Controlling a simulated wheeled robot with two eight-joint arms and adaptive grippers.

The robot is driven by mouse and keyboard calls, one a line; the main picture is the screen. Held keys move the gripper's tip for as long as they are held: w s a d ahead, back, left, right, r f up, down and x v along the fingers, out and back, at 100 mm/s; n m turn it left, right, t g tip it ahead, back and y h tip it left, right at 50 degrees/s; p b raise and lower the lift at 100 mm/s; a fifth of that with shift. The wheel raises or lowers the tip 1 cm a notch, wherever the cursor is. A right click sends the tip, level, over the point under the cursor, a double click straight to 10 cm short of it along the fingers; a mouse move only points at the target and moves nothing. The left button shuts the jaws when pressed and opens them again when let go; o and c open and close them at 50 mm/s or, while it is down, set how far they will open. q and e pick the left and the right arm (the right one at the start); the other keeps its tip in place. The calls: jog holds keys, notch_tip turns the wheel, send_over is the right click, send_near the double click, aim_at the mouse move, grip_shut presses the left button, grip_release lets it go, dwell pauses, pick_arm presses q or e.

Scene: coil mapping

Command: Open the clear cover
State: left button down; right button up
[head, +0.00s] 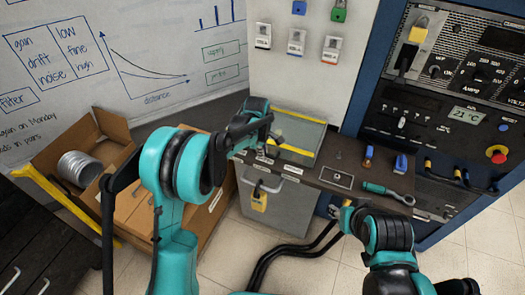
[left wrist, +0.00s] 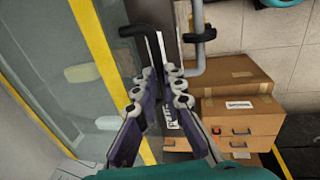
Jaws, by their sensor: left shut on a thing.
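The clear cover (head: 306,134) is a see-through greenish pane with yellow bands along its edges, on the bench below the grey panel. It fills the left of the left wrist view (left wrist: 80,30), with pale shapes showing through it. My left gripper (head: 266,147) is at the cover's near left edge.
A drawer with a yellow padlock (head: 259,198) is below the cover. Tagged padlocks (head: 296,42) hang on the panel. Cardboard boxes (head: 98,140) stand at the left. Black cables (head: 290,252) cross the floor.

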pick_arm(q)
jog(key=shift+r, duration=0.1)
jog(key=shift+g, duration=0.7)
jog(key=r+p, duration=0.1)
jog(key=r, duration=0.1)
jog(key=r+p, duration=0.4)
jog(key=r, duration=0.1)
jog(key=shift+w+d+r, duration=0.1)
jog(key=shift+w, duration=0.25)
jog(key=w+d+r+p, duration=0.1)
jog(key=w+r+p, duration=0.2)
jog(key=r, duration=0.4)
jog(key=shift+p, duration=0.7)
jog(key=shift+d, duration=0.1)
jog(key=c, duration=1.9)
grip_release()
jog(key=shift+w+d+f, duration=0.1)
jog(key=shift+w, duration=0.15)
